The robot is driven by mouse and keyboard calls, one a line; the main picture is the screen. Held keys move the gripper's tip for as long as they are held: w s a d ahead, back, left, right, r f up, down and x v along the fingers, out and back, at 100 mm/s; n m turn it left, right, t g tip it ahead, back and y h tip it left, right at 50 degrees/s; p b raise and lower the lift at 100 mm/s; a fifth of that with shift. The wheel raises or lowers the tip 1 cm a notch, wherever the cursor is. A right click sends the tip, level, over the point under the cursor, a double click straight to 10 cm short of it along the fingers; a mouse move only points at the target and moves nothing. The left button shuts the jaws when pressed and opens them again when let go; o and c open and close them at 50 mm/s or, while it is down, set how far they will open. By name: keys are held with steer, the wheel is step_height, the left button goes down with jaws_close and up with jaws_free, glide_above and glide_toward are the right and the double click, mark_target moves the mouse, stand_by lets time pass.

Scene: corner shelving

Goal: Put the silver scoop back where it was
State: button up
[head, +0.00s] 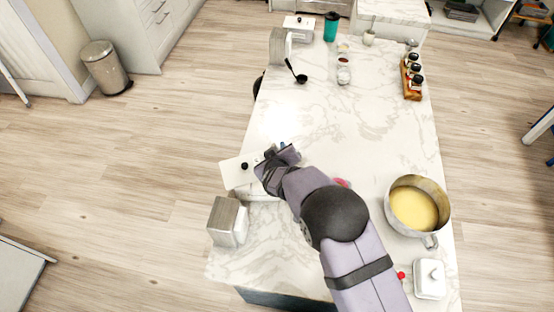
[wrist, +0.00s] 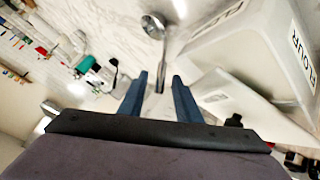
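The silver scoop (wrist: 153,26) shows in the wrist view, its round bowl far from me and its thin handle running back toward my gripper. My gripper (wrist: 160,76) is open, and the handle end lies between its two blue fingers in the picture, with gaps on both sides. I cannot tell how deep it sits between them. In the head view my gripper (head: 287,153) is low over the counter's left part, and the scoop is hidden there. A white canister marked FLOUR (wrist: 250,50) stands right of the scoop in the wrist view, with a white lid (head: 235,173) by it.
A silver-grey box (head: 228,222) stands at the counter's left edge. A pot (head: 443,212) of yellow contents and a white lidded dish (head: 430,279) are on the right. A black ladle (head: 298,76), jars and a spice rack (head: 411,77) are farther back.

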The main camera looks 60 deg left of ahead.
steer(key=b+v, duration=0.2)
steer(key=v, duration=0.7)
steer(key=shift+s+d+r, duration=0.15)
steer(key=shift+d+r, duration=0.05)
steer(key=w+d+r+m+g+h, duration=0.1)
steer(key=w+d+m, duration=0.2)
steer(key=w+d, duration=0.45)
steer(key=w+d+r+m+h, duration=0.2)
steer(key=w+d, duration=0.2)
steer(key=d, duration=0.6)
steer(key=w+d+r+m+g+h, duration=0.1)
steer(key=w+d+m, duration=0.2)
steer(key=w+d, duration=0.35)
steer(key=s+d+m+g+h, duration=0.1)
steer(key=s+d+m, duration=0.2)
steer(key=d, duration=0.8)
steer(key=s+d+r+m+g+h, duration=0.1)
steer(key=s+d+m+h, duration=0.1)
steer(key=s+d, duration=0.4)
steer(key=s+d+m+g+h, duration=0.1)
steer(key=s+d+m, duration=0.3)
steer(key=d, duration=1.2)
steer(key=shift+s+d+r+m+g+h, duration=0.3)
steer(key=shift+s+r+m+g, duration=0.1)
steer(key=shift+g, duration=0.1)
steer(key=shift+w+a, duration=0.1)
